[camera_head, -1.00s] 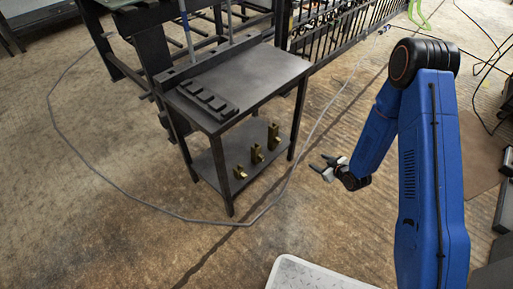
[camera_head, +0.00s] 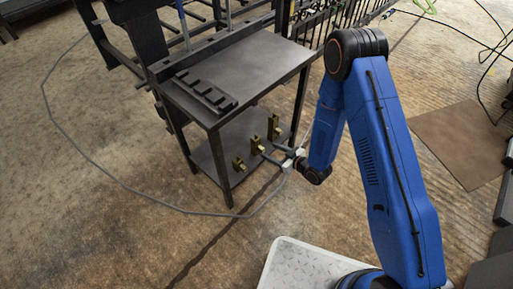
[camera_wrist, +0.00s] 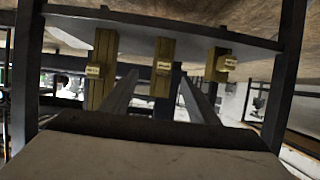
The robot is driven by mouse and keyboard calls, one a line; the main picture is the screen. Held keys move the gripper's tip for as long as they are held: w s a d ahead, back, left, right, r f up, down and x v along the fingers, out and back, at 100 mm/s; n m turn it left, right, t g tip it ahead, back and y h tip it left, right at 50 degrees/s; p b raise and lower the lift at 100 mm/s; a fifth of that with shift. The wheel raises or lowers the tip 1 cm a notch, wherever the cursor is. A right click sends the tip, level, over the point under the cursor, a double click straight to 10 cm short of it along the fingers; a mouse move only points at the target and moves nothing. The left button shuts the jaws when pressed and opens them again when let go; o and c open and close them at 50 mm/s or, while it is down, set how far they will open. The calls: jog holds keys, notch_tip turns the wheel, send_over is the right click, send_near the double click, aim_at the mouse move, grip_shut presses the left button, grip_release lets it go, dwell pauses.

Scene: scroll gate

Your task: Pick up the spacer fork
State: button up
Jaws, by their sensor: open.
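Three brass-coloured pieces of different heights stand in a row on the lower shelf of a dark metal table: a small one (camera_head: 238,164), a middle one (camera_head: 256,146) and a tall one (camera_head: 273,127). I cannot tell which is the spacer fork. The wrist view is upside down, with the tall piece (camera_wrist: 102,62) left, the middle piece (camera_wrist: 163,62) centred and the small piece (camera_wrist: 220,65) right; each bears a pale label. My gripper (camera_head: 269,151) is open at the shelf's front edge, its fingers pointing at the row. The middle piece appears between the fingers (camera_wrist: 158,78); contact is unclear.
The lower shelf (camera_head: 215,160) sits between the table legs, under the tabletop (camera_head: 265,65). A dark notched bar (camera_head: 206,92) lies on the top. A grey cable (camera_head: 130,198) curves over the floor. A pale plate (camera_head: 300,265) lies at the front.

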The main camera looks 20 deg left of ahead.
aim_at(260, 147)
jog(key=x, duration=0.2)
jog(key=shift+w+a+f, duration=0.1)
jog(key=shift+a, duration=0.15)
jog(key=shift+r+x, duration=0.1)
jog(key=shift+x, duration=1.25)
jog(key=shift+r+x, duration=0.15)
jog(key=shift+x, duration=1.15)
jog(key=shift+a, duration=0.2)
jog(key=c, duration=1.3)
grip_shut()
jog(key=shift+r, duration=0.15)
